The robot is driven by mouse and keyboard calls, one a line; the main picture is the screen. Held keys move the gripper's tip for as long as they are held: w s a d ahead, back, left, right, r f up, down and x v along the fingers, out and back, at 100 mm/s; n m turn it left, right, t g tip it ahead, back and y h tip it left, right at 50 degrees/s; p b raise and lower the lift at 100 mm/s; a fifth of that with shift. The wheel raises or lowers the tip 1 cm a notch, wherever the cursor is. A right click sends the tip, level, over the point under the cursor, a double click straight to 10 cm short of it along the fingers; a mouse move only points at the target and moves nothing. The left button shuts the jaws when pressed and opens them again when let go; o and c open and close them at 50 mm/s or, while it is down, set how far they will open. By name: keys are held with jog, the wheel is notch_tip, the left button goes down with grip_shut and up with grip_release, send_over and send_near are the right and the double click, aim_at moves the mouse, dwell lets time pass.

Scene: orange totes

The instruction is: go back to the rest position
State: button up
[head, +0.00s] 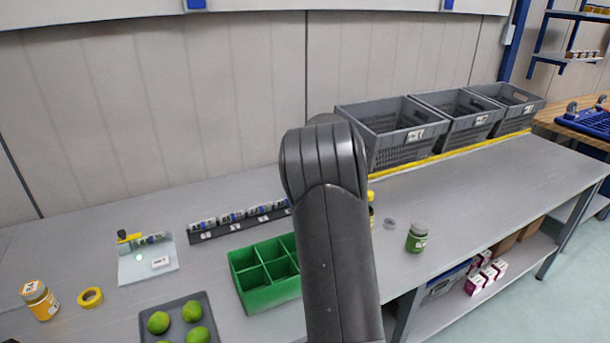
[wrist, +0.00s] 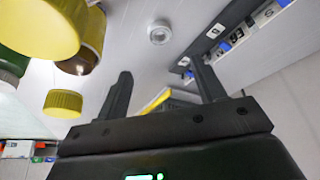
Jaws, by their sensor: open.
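My gripper (wrist: 163,88) shows in the wrist view with its two dark fingers apart and nothing between them. In the head view my dark grey arm rises through the middle and the gripper is hidden behind it. The wrist view is tilted. It shows a jar with a yellow lid (wrist: 45,25) close by at the upper left, a separate yellow cap (wrist: 63,103) below it, and a small pale disc (wrist: 158,32) beyond the fingers. None of these touches the fingers.
The bench holds a green divided box (head: 268,297), a tray (head: 148,309) of green fruit, a labelled dark rack (head: 215,238) and a green jar (head: 417,237). An orange-yellow jar (head: 40,302) stands left. Several grey crates (head: 405,155) line the back right. The right bench stretch is clear.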

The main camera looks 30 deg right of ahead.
jog(key=s+a+r+n+t+y, duration=0.1)
jog(key=s+a+r+n, duration=0.1)
jog(key=s+a+r, duration=0.55)
jog(key=s+a+r+n+t+y, duration=0.15)
jog(key=s+a+r, duration=0.35)
jog(key=a, duration=0.6)
jog(key=s+a+n, duration=0.2)
jog(key=s+a, duration=0.2)
jog(key=s, duration=0.4)
jog(key=s+a+n, duration=0.2)
jog(key=s+a, duration=0.3)
jog(key=s, duration=0.3)
jog(key=s+a+f+n, duration=0.1)
jog(key=s+a+n, duration=0.1)
jog(key=s+a, duration=0.3)
jog(key=s+y, duration=0.1)
jog(key=s, duration=0.1)
jog(key=shift+s+a, duration=0.25)
jog(key=shift+s, duration=0.15)
jog(key=shift+o, duration=0.5)
jog(key=shift+f, duration=0.1)
